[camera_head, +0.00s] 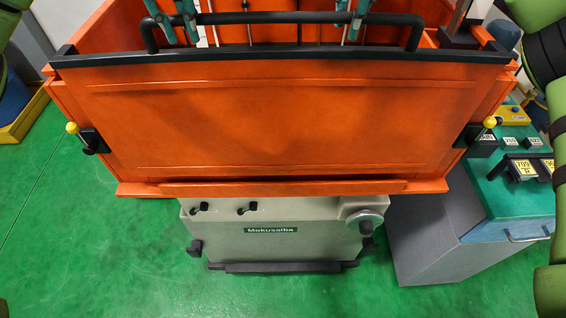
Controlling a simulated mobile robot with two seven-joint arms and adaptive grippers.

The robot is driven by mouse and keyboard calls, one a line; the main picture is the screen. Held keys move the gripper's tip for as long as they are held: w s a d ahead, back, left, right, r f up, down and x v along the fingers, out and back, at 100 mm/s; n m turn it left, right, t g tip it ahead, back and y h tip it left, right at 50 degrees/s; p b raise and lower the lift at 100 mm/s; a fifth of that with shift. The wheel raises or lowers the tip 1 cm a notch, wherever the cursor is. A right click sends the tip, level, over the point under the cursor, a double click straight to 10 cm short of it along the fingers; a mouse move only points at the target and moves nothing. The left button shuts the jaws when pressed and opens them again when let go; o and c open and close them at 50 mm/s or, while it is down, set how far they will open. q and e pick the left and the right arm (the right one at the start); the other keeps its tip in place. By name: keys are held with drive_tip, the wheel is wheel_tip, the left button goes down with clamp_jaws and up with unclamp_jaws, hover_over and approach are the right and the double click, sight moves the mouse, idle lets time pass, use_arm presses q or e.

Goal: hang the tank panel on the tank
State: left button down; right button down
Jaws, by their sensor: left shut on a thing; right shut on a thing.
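The orange tank panel (270,115) stands broad and upright across the front of the orange tank (100,28). It has a black top edge and a long black handle (270,17) above it. My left gripper (179,32) is shut on the left part of the handle. My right gripper (353,30) is shut on the right part. The panel's lower edge is close to the orange ledge (140,189) at the tank's bottom. I cannot tell whether the panel's weight rests on the tank.
Yellow-knobbed clamps sit at the left (72,127) and right (490,122) sides. A pale machine base (275,220) with a crank stands below. A grey cabinet (430,240) with a teal top is at right. Green floor is clear at left.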

sight(188, 52)
use_arm(q)
drive_tip(key=shift+w+d+r, duration=0.2)
drive_tip(key=shift+w, duration=0.15)
use_arm(e)
drive_tip(key=shift+w+a+r, duration=0.15)
drive_tip(key=shift+w+r, duration=0.05)
drive_tip(key=shift+w, duration=0.15)
use_arm(q)
drive_tip(key=shift+w, duration=0.15)
use_arm(e)
drive_tip(key=shift+w, duration=0.15)
use_arm(q)
drive_tip(key=shift+f, duration=0.25)
use_arm(e)
drive_tip(key=shift+f, duration=0.15)
